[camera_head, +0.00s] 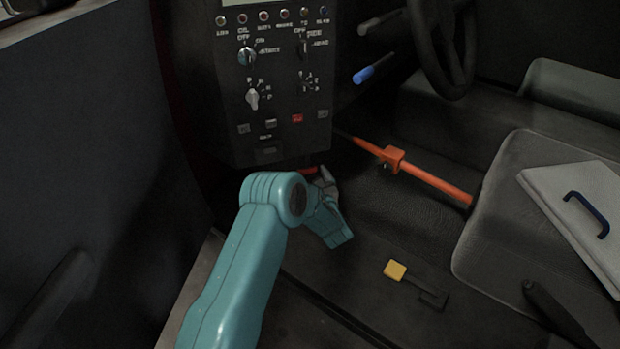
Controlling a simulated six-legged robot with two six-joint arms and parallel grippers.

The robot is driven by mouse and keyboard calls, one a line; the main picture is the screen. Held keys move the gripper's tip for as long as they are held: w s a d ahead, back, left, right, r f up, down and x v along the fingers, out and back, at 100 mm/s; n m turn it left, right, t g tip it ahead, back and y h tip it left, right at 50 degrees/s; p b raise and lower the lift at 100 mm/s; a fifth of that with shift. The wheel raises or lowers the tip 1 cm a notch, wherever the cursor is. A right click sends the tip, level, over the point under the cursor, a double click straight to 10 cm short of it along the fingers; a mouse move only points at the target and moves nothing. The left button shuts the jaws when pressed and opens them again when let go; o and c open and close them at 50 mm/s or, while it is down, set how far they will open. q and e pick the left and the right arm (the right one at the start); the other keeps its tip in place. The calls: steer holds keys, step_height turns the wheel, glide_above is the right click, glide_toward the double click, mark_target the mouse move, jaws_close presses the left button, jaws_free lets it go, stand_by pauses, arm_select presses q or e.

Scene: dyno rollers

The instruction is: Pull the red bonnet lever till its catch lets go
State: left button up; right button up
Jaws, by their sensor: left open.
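A small red bar, apparently the red bonnet lever (308,170), shows below the bottom edge of the control panel. Only a short length of it is visible; the rest and its catch are hidden behind my arm and in shadow. My teal left arm reaches in from the lower left. Its grey left gripper (326,182) is open, right beside the red bar and partly hidden by my own wrist. I cannot tell whether the fingers are around the bar or only near it. My right gripper is not in view.
The control panel (280,100) stands just above the gripper. An orange bar (430,178) with a clamp crosses to the right. A yellow-topped pedal (395,270) sits on the floor. A seat (500,230) bears a pale board (570,200) with a blue handle. A blue-ended stalk (364,75) is above.

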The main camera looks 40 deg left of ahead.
mark_target(308, 172)
arm_select(q)
steer(key=c, duration=1.5)
steer(key=d+r+g+h+p, duration=0.1)
steer(key=h+p, duration=0.1)
steer(key=s+d+r+g+h+p, duration=0.1)
steer(key=p, duration=0.2)
steer(key=shift+s+d+r+h, duration=0.15)
steer(key=shift+s+d+h, duration=0.1)
steer(key=shift+h, duration=0.15)
steer(key=shift+d+g+h+p, duration=0.25)
steer(key=shift+g+h+p, duration=0.05)
steer(key=shift+h+p, duration=0.1)
steer(key=shift+f, duration=0.25)
steer(key=o, duration=1.5)
steer(key=shift+s+d+r, duration=0.1)
